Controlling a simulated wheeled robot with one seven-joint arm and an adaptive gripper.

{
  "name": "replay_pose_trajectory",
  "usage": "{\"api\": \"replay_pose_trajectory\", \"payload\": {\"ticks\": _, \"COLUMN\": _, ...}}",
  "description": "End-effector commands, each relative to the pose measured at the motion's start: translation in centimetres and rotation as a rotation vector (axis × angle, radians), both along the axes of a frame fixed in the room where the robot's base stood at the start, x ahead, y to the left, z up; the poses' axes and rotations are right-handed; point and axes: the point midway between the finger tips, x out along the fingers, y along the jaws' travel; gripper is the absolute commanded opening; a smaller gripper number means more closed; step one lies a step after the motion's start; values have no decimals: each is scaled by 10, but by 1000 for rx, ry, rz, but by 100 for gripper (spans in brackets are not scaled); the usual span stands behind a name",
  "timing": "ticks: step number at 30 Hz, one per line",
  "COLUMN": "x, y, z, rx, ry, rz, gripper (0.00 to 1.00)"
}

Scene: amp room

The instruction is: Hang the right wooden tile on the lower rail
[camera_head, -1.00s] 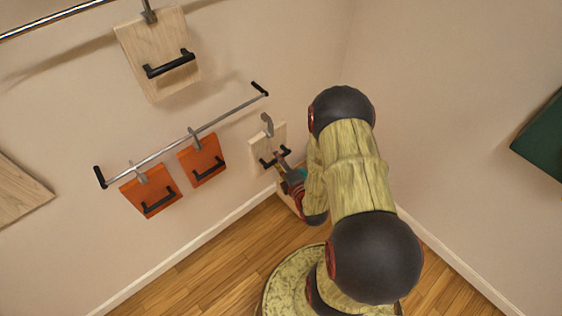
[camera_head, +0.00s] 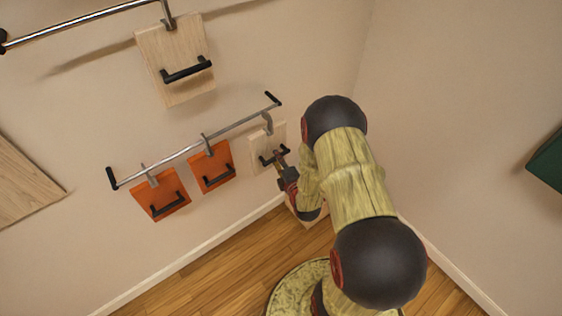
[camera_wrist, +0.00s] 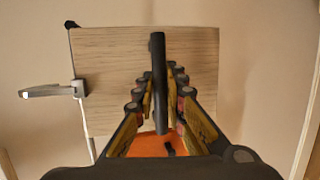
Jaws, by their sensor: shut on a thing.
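My gripper (camera_head: 278,157) is shut on the black handle of the right wooden tile (camera_head: 257,142). In the wrist view the handle (camera_wrist: 158,80) stands between the fingers, with the pale tile (camera_wrist: 110,70) behind it. The tile hangs roughly upright in front of the wall. Its grey hook (camera_head: 267,123) appears to meet the lower rail (camera_head: 235,125) close to the rail's right end. I cannot tell whether the hook is over the rail or just in front of it.
Two orange tiles, the left (camera_head: 160,196) and the right (camera_head: 212,167), hang from the lower rail. Another wooden tile (camera_head: 175,60) hangs from the upper rail (camera_head: 80,27). A wooden panel (camera_head: 25,185) is at far left, a green panel (camera_head: 546,160) at far right.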

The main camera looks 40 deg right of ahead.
Motion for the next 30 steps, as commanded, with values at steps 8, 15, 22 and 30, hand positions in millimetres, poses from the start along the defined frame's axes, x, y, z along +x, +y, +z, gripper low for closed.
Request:
{"api": "replay_pose_trajectory", "payload": {"ticks": 8, "x": 21, "y": 1, "z": 1, "rx": -2, "ry": -4, "rz": 1, "gripper": 0}}
{"api": "replay_pose_trajectory", "payload": {"ticks": 15, "x": 37, "y": 2, "z": 2, "rx": -1, "ry": -4, "rz": 2, "gripper": 0}}
{"api": "replay_pose_trajectory", "payload": {"ticks": 22, "x": 53, "y": 2, "z": 2, "rx": -1, "ry": -5, "rz": 1, "gripper": 0}}
{"api": "replay_pose_trajectory", "payload": {"ticks": 30, "x": 71, "y": 3, "z": 1, "rx": -1, "ry": -4, "rz": 1, "gripper": 0}}
